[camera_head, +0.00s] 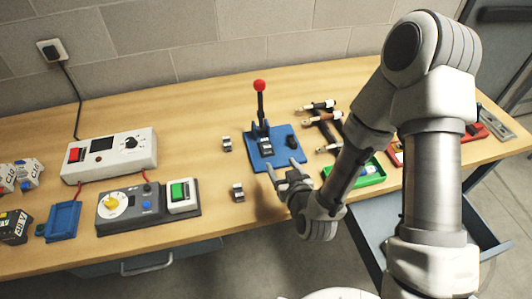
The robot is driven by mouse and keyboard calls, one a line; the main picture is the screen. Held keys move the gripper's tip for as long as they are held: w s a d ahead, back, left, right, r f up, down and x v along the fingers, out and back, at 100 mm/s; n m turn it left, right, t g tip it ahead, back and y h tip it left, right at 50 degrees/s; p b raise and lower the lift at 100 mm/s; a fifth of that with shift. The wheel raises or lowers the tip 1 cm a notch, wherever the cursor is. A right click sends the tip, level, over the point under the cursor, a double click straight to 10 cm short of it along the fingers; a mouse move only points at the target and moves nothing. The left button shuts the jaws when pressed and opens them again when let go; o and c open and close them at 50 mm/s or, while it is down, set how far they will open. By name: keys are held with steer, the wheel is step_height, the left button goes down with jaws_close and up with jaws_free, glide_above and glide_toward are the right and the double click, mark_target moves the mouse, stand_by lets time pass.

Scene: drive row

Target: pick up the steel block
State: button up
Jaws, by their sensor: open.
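Several small grey metal blocks with dark parts are in view, and I cannot tell for sure which is the steel block. One metal block (227,144) stands on the wooden table left of the blue plate. Another metal block (238,192) stands nearer the table's front edge. A third metal piece (265,147) sits on the blue plate (287,154), below a lever with a red knob (259,86). My gripper (282,167) is open and empty, its fingers over the front of the blue plate, apart from all the blocks.
A white power box (110,156) and a dark control panel (147,208) stand on the left. Hand tools (322,125) and a green tray (364,174) are to the right, partly behind my arm. An open drawer (360,230) juts out at the front right.

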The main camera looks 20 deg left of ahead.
mark_target(268, 149)
steer(key=shift+b+x, duration=2.05)
steer(key=shift+b, duration=2.75)
steer(key=shift+x, duration=0.9)
steer(key=x, duration=0.4)
steer(key=shift+s+a+f, duration=0.15)
steer(key=shift+s+a, duration=0.05)
steer(key=shift+a, duration=0.2)
steer(key=shift+w+a+f, duration=0.25)
steer(key=shift+w+a, duration=0.05)
steer(key=shift+w, duration=0.2)
steer(key=shift+c, duration=0.3)
jaws_close()
